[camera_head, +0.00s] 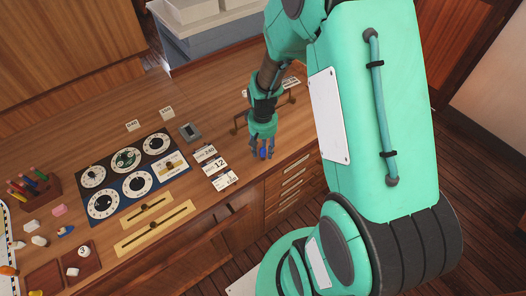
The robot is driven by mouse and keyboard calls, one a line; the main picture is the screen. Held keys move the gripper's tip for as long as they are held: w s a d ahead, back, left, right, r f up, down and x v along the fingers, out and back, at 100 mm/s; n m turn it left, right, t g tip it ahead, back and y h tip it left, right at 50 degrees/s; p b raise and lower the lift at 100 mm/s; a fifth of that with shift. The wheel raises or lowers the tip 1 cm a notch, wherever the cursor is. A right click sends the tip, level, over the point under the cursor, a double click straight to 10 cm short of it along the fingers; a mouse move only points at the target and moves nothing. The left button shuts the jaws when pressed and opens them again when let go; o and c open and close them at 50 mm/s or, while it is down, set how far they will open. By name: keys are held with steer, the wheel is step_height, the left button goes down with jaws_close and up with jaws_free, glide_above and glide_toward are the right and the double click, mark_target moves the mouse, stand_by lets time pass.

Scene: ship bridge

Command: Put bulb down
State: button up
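My gripper (262,152) points down over the right part of the wooden counter (210,133), near its front edge. A small blue object (263,155), seemingly the bulb, shows between its fingertips. The fingers appear closed on its sides. It is small in the view, and its exact shape is partly hidden by the fingers. I cannot tell whether it touches the counter top or hangs just above it.
Left of my gripper lie white number cards (218,167), a grey box (190,132) and a dark dial panel (126,171). Brass slider plates (156,229) lie along the front. A dark rail (237,124) stands behind my gripper. Drawers (294,178) are below.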

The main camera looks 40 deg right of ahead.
step_height(320, 180, up, 10)
steer(key=shift+r+p, duration=0.15)
steer(key=shift+p, duration=0.2)
stand_by(0.6)
steer(key=shift+r, duration=0.15)
step_height(320, 180, up, 7)
steer(key=t, duration=0.1)
glide_above(263, 148)
steer(key=a, duration=0.3)
steer(key=s+a+r+n+t, duration=0.1)
steer(key=s+a+r+t, duration=0.1)
steer(key=s+a+r, duration=0.5)
steer(key=s+a+r+n+t, duration=0.2)
steer(key=s+a+r, duration=0.5)
steer(key=r, duration=0.6)
steer(key=shift+s+a+t, duration=0.2)
steer(key=shift+s+t, duration=0.1)
steer(key=shift+s, duration=0.5)
